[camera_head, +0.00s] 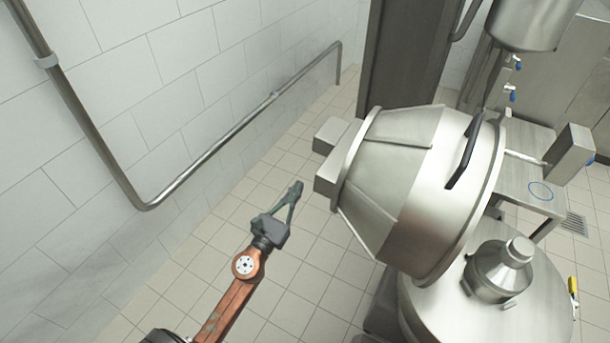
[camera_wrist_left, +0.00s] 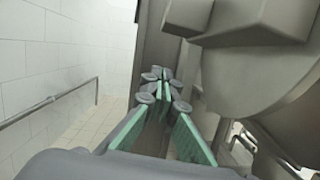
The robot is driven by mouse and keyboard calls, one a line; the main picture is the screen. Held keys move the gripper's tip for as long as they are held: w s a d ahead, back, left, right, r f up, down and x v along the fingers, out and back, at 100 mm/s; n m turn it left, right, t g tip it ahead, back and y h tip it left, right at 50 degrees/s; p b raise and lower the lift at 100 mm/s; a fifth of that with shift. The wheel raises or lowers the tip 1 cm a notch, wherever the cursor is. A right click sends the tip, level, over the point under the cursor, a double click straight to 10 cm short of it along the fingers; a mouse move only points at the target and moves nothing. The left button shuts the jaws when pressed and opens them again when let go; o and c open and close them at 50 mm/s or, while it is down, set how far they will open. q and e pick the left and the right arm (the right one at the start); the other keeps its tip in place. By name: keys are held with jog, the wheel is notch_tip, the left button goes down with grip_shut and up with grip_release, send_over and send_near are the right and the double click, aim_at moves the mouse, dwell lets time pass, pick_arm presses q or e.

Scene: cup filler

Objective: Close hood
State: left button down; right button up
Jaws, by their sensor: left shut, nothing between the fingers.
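The hood (camera_head: 410,185) is a large steel cone-shaped cover with a dark bar handle (camera_head: 464,152). It stands raised and tilted on its side above a round steel machine body (camera_head: 440,311). My left gripper (camera_head: 297,190) is to the left of the hood, apart from it, with its fingers shut and empty. In the left wrist view my gripper's green-padded fingers (camera_wrist_left: 165,78) point forward, and the large grey curved shape on the right appears to be the hood (camera_wrist_left: 255,85). My right gripper is not in view.
A grey pipe rail (camera_head: 215,168) runs along the white tiled wall at left. Grey blocks (camera_head: 328,178) stick out at the hood's narrow end. A steel table (camera_head: 530,185) stands behind at right. Tiled floor (camera_head: 300,255) around my left gripper is clear.

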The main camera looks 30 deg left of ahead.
pick_arm(q)
jog(key=w+r+p, duration=0.5)
jog(key=w+r, duration=0.1)
jog(key=w, duration=0.3)
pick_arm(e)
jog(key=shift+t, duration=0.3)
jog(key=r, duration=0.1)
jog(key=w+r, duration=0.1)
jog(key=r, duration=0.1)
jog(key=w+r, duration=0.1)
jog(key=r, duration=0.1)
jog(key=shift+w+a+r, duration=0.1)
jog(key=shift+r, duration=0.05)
pick_arm(q)
jog(key=shift+r, duration=0.1)
